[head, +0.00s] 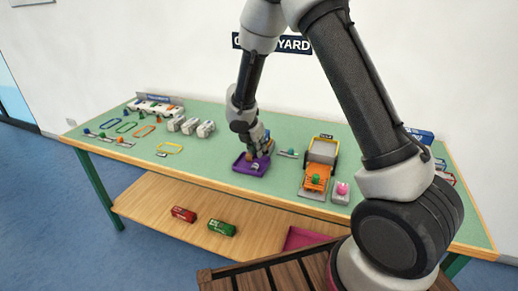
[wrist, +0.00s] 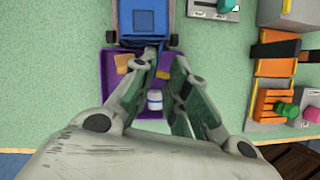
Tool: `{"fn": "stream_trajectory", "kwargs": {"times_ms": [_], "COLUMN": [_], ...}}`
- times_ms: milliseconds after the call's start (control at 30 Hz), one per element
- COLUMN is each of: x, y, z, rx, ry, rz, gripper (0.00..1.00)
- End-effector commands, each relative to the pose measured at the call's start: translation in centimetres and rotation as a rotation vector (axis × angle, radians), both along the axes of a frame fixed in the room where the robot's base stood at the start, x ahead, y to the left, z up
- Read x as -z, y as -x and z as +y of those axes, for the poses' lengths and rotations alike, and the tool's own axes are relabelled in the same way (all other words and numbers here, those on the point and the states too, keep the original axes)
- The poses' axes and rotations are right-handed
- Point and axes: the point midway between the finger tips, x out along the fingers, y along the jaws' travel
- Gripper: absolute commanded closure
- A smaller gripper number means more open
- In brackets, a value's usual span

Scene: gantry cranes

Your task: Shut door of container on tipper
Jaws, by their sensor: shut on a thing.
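A blue container (wrist: 150,16) sits on a grey wheeled vehicle, the tipper (wrist: 174,40), at the top of the wrist view. A dark blue flap, its door (wrist: 132,44), shows at the container's near end, above the purple tray (wrist: 110,92). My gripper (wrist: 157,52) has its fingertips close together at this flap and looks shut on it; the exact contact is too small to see. In the head view my gripper (head: 262,152) is low over the table behind the purple tray (head: 247,171), and my arm hides the container.
The purple tray holds a white jar (wrist: 155,98) and tan pieces. Right of it stand an orange ramp (head: 314,184) with a green knob and a pink knob (head: 342,188). White vehicles (head: 190,126) and coloured frames (head: 126,127) lie left. The green tabletop (head: 210,165) left of the tray is clear.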

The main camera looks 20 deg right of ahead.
Motion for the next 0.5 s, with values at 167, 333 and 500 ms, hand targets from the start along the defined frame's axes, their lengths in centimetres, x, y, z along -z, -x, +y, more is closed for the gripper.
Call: {"fn": "stream_trajectory", "kwargs": {"times_ms": [167,333,500], "x": [0.07,0.08,0.04], "y": [-0.35,-0.64,-0.91], "z": [0.48,0.77,0.95], "rx": [0.125,0.234,0.315], "ry": [0.001,0.002,0.001], "rz": [0.001,0.002,0.002], "gripper": [1.00,1.00,1.00]}}
